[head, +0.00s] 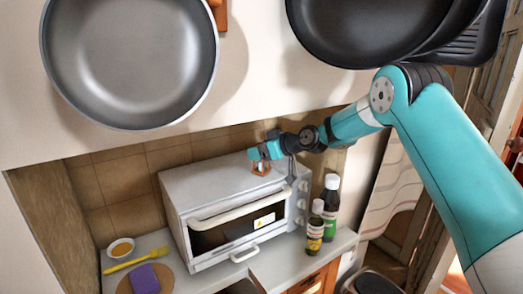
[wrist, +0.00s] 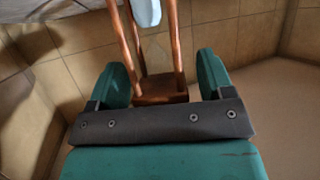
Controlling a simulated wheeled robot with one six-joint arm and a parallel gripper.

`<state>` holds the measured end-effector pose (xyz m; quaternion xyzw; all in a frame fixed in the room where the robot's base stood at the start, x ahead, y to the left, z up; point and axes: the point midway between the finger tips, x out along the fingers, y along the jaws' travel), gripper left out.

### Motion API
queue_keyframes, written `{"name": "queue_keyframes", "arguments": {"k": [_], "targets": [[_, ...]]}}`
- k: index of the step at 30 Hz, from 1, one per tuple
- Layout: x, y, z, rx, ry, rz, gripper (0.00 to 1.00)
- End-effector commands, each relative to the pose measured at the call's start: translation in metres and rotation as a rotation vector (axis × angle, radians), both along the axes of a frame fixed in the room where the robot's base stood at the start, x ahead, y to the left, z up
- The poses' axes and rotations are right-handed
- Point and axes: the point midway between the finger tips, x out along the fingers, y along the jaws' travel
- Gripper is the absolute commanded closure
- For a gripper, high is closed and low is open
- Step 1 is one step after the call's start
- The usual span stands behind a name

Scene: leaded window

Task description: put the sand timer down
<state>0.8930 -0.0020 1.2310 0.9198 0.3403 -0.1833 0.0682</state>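The sand timer (wrist: 161,90) shows in the wrist view as a brown wooden base with slim posts and part of a pale glass bulb; its top is cut off by the frame. In the head view a small part of the sand timer (head: 261,169) shows just below my gripper (head: 265,148), over the top of the white toaster oven (head: 205,185). My gripper's teal fingers (wrist: 165,75) stand on either side of the timer. A gap shows at the right finger; the left finger is close to a post. The gripper looks open around it.
Two dark bottles (head: 329,205) (head: 315,232) stand right of the oven. A bowl (head: 121,248), a yellow brush (head: 136,260) and a purple block (head: 145,279) lie at lower left. Pans (head: 130,60) hang above. The oven's left top is clear.

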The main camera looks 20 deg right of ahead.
Motion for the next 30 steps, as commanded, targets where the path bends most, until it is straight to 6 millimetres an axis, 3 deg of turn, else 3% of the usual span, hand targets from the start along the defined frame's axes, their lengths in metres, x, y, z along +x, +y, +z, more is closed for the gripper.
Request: {"name": "queue_keyframes", "arguments": {"k": [8,21,30], "targets": [[-0.004,-0.004,0.003,0.000,-0.001,-0.002,0.26],[-0.067,-0.059,0.036,-0.002,-0.004,-0.004,0.26],[-0.084,-0.072,0.048,-0.001,0.001,0.000,0.26]]}}
